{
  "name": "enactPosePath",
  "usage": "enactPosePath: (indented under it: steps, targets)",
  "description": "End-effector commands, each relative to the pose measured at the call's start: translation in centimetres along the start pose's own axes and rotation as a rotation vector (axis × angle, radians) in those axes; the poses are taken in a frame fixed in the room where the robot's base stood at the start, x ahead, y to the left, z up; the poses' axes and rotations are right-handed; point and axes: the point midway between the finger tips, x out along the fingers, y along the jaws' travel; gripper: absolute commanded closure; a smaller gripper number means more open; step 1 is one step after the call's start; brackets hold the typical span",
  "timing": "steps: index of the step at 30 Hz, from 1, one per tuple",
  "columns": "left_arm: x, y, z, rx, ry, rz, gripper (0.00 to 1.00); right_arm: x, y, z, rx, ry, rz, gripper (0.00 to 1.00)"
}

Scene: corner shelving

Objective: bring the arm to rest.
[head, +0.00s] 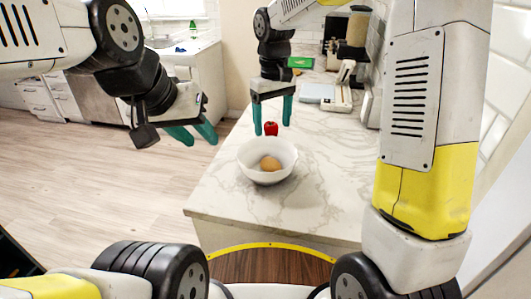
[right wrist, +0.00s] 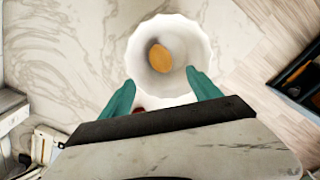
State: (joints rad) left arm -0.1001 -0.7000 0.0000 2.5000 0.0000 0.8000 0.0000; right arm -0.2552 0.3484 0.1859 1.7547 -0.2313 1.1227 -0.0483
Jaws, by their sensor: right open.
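My right gripper (head: 272,117) is open above the marble counter, just behind the white bowl. In the right wrist view its green fingers (right wrist: 162,97) are spread apart near the bowl's edge, with nothing between the tips. The white bowl (head: 252,163) stands on the counter and holds a brown egg-like item (head: 270,163). The bowl also shows in the right wrist view (right wrist: 195,45). A small red item (head: 271,128) shows between the right fingers in the head view; I cannot tell whether they touch it. My left gripper (head: 204,137) is open and empty over the floor at left.
The marble counter (head: 318,180) is clear around the bowl. A blender-like appliance (head: 355,30), a scale-like device (head: 338,97) and a green item (head: 301,62) are towards the back. The wooden floor (head: 95,165) at left is open. A sink counter (head: 190,60) stands behind it.

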Motion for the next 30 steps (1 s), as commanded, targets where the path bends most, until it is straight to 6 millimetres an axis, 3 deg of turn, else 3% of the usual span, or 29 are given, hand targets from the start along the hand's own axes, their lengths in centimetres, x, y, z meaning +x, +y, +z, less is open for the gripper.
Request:
enactPosePath:
  steps: [4, 8, 12, 18, 24, 30]
  targets:
    - [0.0, 0.0, 0.0, 0.0, 0.0, 0.0, 0.64, -0.8, 0.3, 0.7, 0.015, 0.017, 0.004, 0.28]
    - [0.0, 0.0, 0.0, 0.0, 0.0, 0.0, 0.64, -3.0, 1.1, 3.4, 0.068, 0.075, 0.011, 0.28]
    - [0.0, 0.0, 0.0, 0.0, 0.0, 0.0, 0.64, -5.8, 2.0, 8.0, 0.159, 0.171, 0.017, 0.28]
    - [0.0, 0.0, 0.0, 0.0, 0.0, 0.0, 0.64, -8.2, 2.3, 14.9, 0.295, 0.317, 0.014, 0.28]
    - [0.0, 0.0, 0.0, 0.0, 0.0, 0.0, 0.64, -8.6, 1.6, 20.8, 0.423, 0.465, 0.002, 0.28]
    - [0.0, 0.0, 0.0, 0.0, 0.0, 0.0, 0.64, -8.1, 0.8, 23.9, 0.501, 0.562, -0.012, 0.28]
